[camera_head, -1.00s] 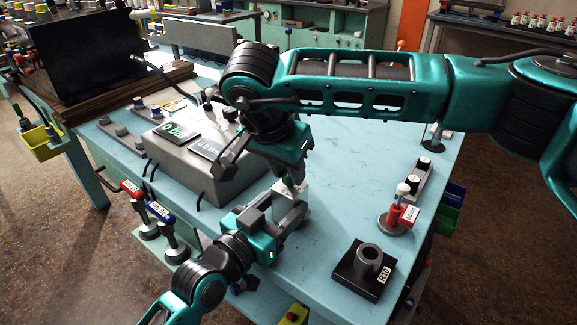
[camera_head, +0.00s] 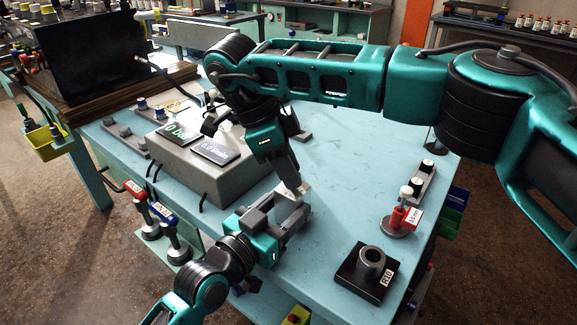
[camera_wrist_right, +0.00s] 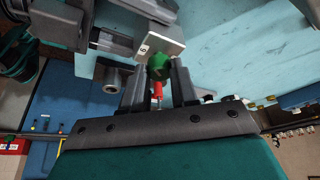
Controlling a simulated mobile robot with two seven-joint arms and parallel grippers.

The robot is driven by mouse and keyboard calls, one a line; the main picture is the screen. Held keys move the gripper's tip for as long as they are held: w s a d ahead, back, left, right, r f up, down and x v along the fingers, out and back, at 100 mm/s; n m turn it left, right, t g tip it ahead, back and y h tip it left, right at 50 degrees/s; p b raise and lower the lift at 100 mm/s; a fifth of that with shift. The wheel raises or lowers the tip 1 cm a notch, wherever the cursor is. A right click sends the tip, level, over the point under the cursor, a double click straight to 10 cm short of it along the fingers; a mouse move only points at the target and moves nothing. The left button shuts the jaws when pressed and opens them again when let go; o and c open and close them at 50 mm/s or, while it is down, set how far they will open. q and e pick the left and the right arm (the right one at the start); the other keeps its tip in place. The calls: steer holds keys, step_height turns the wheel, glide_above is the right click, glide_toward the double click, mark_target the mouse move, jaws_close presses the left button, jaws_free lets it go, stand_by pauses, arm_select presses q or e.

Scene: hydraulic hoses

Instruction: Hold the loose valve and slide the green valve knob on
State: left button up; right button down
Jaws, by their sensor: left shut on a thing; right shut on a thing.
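The loose valve is a pale grey block (camera_wrist_right: 165,42) with a small label, held up above the table. It also shows in the head view (camera_head: 304,191). My left gripper (camera_head: 290,218) is shut on it. The green valve knob (camera_wrist_right: 159,67) is between the fingers of my right gripper (camera_wrist_right: 158,72), which is shut on it. The knob is right beside the valve's face; I cannot tell how far it is seated. A red piece (camera_wrist_right: 157,90) shows behind the knob. In the head view, my right gripper (camera_head: 294,184) hides the knob.
A grey box with displays (camera_head: 205,170) stands to the left. A black block with a round socket (camera_head: 368,268) and a red-tagged stand (camera_head: 401,215) are at the right. Clamps with red and blue handles (camera_head: 160,215) stand at the front left. Table between is clear.

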steer(key=m+g, duration=0.1)
steer(key=m, duration=0.2)
steer(key=m+g, duration=0.1)
steer(key=m, duration=0.1)
steer(key=shift+w+m+y, duration=0.2)
steer(key=shift+m+y, duration=0.1)
steer(key=shift+m, duration=0.1)
steer(key=m+g, duration=0.1)
steer(key=m, duration=0.1)
steer(key=m+y, duration=0.1)
steer(key=m, duration=0.1)
steer(key=shift+w+d+m+g, duration=0.15)
steer(key=shift+m+g, duration=0.25)
steer(key=c, duration=0.9)
jaws_free()
steer(key=shift+o, duration=0.2)
steer(key=shift+r, duration=0.1)
step_height(320, 180, up, 10)
